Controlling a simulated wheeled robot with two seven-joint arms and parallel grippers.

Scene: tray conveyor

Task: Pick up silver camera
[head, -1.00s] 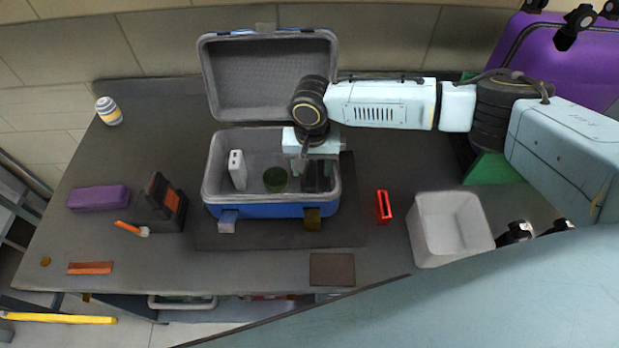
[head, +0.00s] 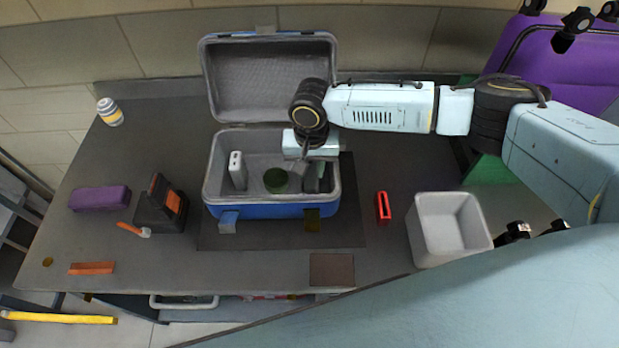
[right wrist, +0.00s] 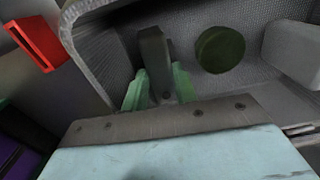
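A blue cooler-like case (head: 268,210) stands open on the table. Inside are a pale silver-white upright box (head: 237,170), a dark green cylinder (head: 275,180) and, at right, a dark grey slab (right wrist: 154,55). Which one is the silver camera is not certain; the slab is mostly hidden by my gripper in the head view. My right gripper (right wrist: 160,90) reaches down into the case's right side. Its green-tinted fingers lie close against both sides of the slab, which is still low in the case. The cylinder and pale box (right wrist: 293,52) stand clear of the fingers. My left gripper is out of view.
A red item (head: 383,208) and a white open bin (head: 450,230) stand right of the case. The raised lid (head: 268,80) is behind. A black-and-orange device (head: 160,205) and a purple box (head: 99,199) are at left.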

